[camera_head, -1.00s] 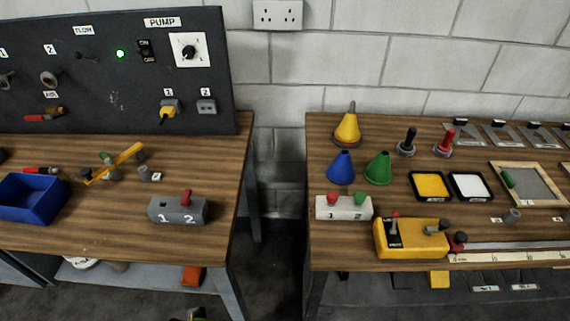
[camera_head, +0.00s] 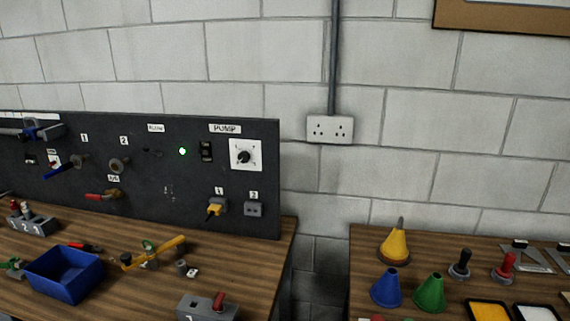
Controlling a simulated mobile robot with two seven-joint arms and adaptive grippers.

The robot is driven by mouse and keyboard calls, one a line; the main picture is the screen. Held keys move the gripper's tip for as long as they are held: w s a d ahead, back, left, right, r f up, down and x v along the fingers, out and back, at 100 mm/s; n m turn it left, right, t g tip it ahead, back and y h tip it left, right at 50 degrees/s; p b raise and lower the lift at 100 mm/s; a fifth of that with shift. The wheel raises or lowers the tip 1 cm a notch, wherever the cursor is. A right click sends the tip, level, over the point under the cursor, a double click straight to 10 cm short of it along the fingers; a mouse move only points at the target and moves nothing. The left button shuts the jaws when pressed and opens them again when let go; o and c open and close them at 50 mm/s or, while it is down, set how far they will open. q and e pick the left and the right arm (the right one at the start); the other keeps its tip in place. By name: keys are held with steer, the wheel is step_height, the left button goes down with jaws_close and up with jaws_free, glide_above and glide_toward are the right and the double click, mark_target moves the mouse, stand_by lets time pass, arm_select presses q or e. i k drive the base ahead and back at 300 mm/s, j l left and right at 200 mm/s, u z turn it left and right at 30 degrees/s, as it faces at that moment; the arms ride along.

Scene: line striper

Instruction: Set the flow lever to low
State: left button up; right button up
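A small dark lever (camera_head: 152,152) sits on the dark grey panel (camera_head: 250,205) at the left. It is below a small white label (camera_head: 155,128) that looks like it reads FLOW. The lever is small and dark against the panel, so I cannot tell its setting. To its right are a lit green lamp (camera_head: 182,151), a black rocker switch (camera_head: 206,151) under the PUMP label (camera_head: 225,128), and a black knob (camera_head: 244,157) on a white plate. Neither of my grippers is in view.
On the left bench are a blue bin (camera_head: 64,272), a yellow-handled valve (camera_head: 155,254) and a grey box with a red lever (camera_head: 208,307). The right bench holds yellow (camera_head: 395,245), blue (camera_head: 387,289) and green (camera_head: 431,292) cones. A gap separates the benches.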

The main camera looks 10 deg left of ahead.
mark_target(145, 148)
steer(key=u, duration=1.3)
